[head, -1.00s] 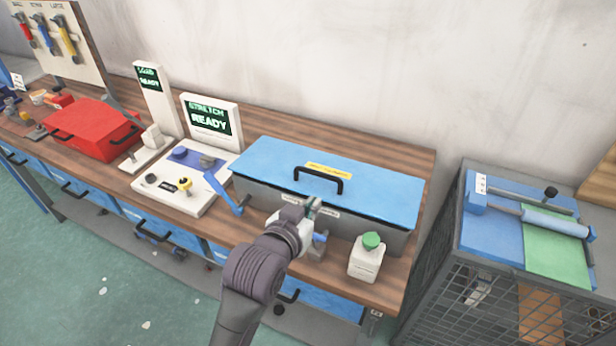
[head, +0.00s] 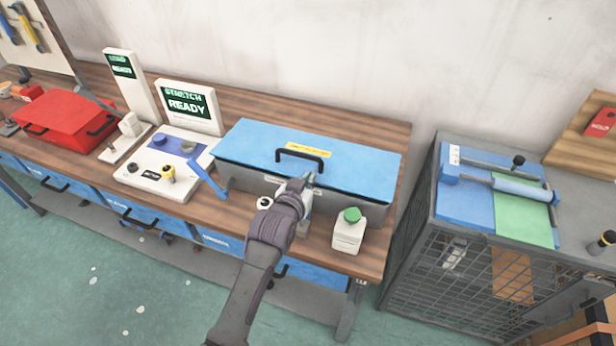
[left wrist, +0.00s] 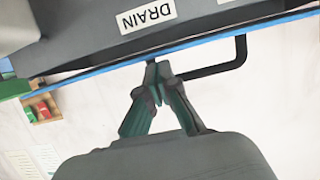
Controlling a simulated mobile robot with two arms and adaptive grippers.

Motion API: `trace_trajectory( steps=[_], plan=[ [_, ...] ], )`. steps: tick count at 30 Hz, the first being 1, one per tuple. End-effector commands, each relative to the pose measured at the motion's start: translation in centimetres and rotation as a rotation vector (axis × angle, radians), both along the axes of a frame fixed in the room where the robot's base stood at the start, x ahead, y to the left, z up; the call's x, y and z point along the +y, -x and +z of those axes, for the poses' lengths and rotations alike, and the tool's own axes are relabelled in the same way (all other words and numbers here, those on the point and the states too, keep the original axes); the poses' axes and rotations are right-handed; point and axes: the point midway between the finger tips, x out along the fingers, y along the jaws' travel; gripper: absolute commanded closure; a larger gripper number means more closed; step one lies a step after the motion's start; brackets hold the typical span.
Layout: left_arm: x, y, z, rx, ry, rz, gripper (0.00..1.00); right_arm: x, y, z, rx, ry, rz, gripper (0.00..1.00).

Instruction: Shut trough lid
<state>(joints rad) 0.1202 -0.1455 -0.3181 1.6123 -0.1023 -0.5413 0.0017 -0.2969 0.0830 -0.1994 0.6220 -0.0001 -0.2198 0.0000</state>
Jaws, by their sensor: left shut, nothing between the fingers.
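The trough (head: 345,209) is a grey box on the bench with a blue lid (head: 355,170) lying flat over its top. A black handle (head: 300,153) and a yellow label are on the lid. My left gripper (head: 309,181) is shut and empty at the trough's front side, near the lid's front edge and below the handle. In the left wrist view the shut fingertips (left wrist: 157,73) appear close to the lid's thin blue edge (left wrist: 90,78); I cannot tell if they touch it. The trough wall there bears a DRAIN label (left wrist: 147,17). My right gripper is out of view.
A white bottle with a green cap (head: 349,232) stands right of my left gripper. A white control panel (head: 160,165) with a blue lever (head: 208,178) stands left of the trough, under a READY screen (head: 190,105). A mesh cabinet (head: 455,255) stands to the right.

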Motion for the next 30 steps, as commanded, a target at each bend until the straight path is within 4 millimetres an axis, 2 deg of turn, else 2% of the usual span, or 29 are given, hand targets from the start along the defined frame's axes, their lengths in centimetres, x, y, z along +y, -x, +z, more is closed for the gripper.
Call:
trace_trajectory(
  steps=[10, 18, 21, 30],
  plan=[
    [0.0, 0.0, -0.2, -0.001, 0.000, 0.000, 1.00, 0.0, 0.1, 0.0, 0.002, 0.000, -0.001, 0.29],
    [0.1, 0.2, -2.8, -0.077, 0.024, 0.000, 1.00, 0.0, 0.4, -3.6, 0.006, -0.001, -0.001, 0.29],
    [0.1, 0.3, -3.2, -0.106, 0.033, 0.000, 1.00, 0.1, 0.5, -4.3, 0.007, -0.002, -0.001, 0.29],
    [0.1, 0.5, -3.1, -0.113, 0.036, 0.000, 1.00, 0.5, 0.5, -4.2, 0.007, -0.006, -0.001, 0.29]
  ],
)
